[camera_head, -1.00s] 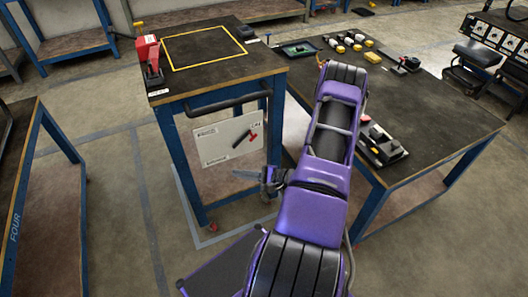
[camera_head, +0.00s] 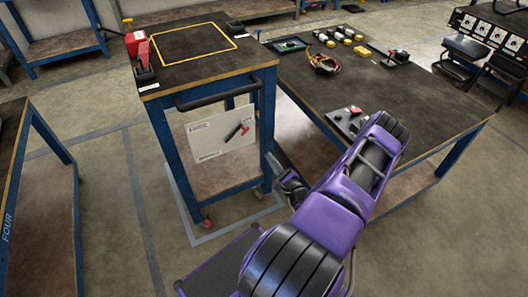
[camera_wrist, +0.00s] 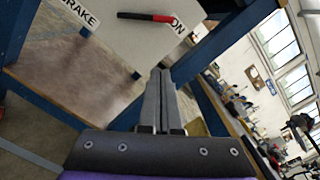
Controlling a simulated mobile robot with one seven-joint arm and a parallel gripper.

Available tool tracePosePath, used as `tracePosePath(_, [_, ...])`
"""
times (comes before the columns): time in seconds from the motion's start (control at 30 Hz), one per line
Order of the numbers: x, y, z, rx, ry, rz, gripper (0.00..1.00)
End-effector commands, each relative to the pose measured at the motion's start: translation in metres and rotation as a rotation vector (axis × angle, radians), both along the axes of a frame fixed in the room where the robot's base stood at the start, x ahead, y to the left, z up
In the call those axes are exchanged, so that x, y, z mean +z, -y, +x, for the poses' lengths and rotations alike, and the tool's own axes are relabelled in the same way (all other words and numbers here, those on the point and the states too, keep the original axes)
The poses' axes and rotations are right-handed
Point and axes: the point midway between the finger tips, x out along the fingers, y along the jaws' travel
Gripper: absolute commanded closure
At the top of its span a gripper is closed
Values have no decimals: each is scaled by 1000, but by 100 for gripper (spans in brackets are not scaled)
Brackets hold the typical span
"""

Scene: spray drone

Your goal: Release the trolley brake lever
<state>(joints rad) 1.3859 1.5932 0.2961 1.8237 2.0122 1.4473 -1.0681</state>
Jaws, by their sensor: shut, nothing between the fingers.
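The trolley (camera_head: 204,66) has a dark top, blue legs, red casters and a black push handle (camera_head: 215,94). Below the handle hangs a white brake panel (camera_head: 207,143), which also shows in the wrist view (camera_wrist: 118,42) with the words "BRAKE" and "ON". The brake lever (camera_head: 238,131) is black with a red end; in the wrist view the lever (camera_wrist: 146,17) has its red end beside "ON". My gripper (camera_head: 274,162) is right of the panel, apart from the lever. In the wrist view my gripper (camera_wrist: 162,73) is shut and empty, its tips pointing towards the panel's lower edge.
A dark workbench (camera_head: 415,105) stands right of the trolley, with cables (camera_head: 323,64), yellow-and-white parts and a black device with a red button (camera_head: 349,119). A red box (camera_head: 136,42) sits on the trolley's left corner. Another blue-legged bench (camera_head: 14,150) is at far left. Floor between is clear.

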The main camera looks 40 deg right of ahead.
Motion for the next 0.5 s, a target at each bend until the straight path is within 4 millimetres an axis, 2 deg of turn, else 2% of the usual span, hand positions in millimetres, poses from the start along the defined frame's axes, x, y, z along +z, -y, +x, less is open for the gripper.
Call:
tracePosePath(0.4, [2,17,85,3,1,-1,100])
tracePosePath(0.5, [17,7,91,4,2,3,100])
